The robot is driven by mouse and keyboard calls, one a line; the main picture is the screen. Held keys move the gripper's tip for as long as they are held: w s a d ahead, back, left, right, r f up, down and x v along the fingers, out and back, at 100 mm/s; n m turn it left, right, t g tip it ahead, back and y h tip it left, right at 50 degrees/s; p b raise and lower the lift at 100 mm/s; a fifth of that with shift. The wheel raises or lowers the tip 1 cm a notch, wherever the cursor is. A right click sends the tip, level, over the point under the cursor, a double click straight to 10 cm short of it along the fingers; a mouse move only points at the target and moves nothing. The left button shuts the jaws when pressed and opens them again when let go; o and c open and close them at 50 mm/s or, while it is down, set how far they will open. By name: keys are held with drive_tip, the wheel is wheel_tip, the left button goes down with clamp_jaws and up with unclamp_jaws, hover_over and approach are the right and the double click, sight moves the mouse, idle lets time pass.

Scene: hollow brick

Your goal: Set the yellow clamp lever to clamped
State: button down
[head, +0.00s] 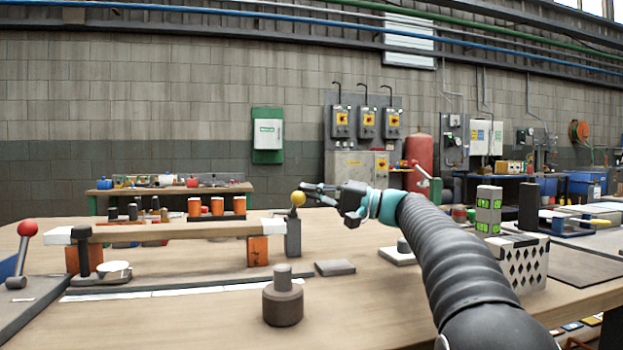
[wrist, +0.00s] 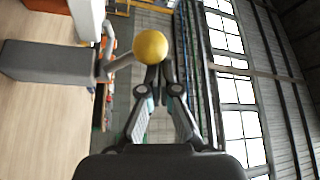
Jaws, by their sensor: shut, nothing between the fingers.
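The yellow clamp lever (head: 298,199) shows as a yellow ball knob on a short rod at the top of a grey post (head: 293,236), at the right end of a long wooden beam. In the wrist view the yellow knob (wrist: 150,47) is just ahead of my fingertips, and its grey rod slants down to the post (wrist: 50,62). My gripper (head: 306,191) is shut and empty, with its fingertips beside the knob on its right. It also shows in the wrist view (wrist: 160,72). I cannot tell whether the fingertips touch the knob.
The wooden beam (head: 180,230) rests on orange blocks (head: 258,250). A red-knobbed lever (head: 27,229) stands at the far left. A dark cylindrical weight (head: 283,303) is in front, and a black-and-white checked block (head: 520,262) is right of my arm. The front middle tabletop is mostly clear.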

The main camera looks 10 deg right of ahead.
wheel_tip(320, 180, up, 10)
idle(0.6)
idle(0.4)
